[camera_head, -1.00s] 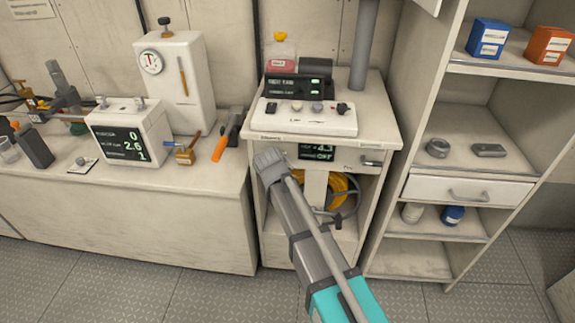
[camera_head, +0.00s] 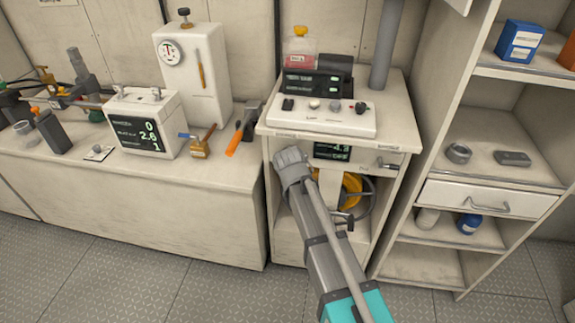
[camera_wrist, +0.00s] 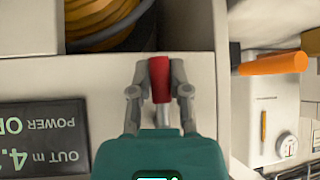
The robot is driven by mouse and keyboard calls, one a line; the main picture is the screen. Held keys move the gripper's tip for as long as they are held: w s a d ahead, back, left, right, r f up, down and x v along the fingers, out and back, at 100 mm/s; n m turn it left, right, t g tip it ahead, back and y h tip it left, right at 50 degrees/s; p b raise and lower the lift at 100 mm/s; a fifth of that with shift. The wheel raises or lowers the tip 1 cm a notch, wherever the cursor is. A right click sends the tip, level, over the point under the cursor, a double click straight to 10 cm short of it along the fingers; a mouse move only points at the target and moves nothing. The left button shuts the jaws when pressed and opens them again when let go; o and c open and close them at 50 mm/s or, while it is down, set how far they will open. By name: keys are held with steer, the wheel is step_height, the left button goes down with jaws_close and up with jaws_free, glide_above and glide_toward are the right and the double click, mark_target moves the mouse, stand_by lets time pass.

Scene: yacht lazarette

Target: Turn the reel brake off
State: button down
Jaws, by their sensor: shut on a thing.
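In the wrist view a red-gripped lever (camera_wrist: 160,82) with a short metal stem stands out from the pale cabinet front. My gripper (camera_wrist: 160,66) is shut on the red grip, one finger on each side. In the head view my gripper (camera_head: 288,158) is at the left of the cabinet front, just below the top, and my arm hides the lever. The yellow hose reel (camera_head: 352,189) sits in the cabinet opening, partly behind my arm. A dark display (camera_head: 332,152) on the front shows green digits; in the wrist view it appears upside down (camera_wrist: 42,140) with "OUT m" and "POWER", cut off.
A white switch panel (camera_head: 320,119) stands on the cabinet top. An orange-handled tool (camera_head: 236,139) lies on the bench at left, near my gripper. Open shelves (camera_head: 494,166) stand close on the right. The floor in front (camera_head: 120,262) is clear.

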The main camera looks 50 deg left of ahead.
steer(key=c, duration=0.6)
jaws_free()
steer(key=shift+a, duration=0.1)
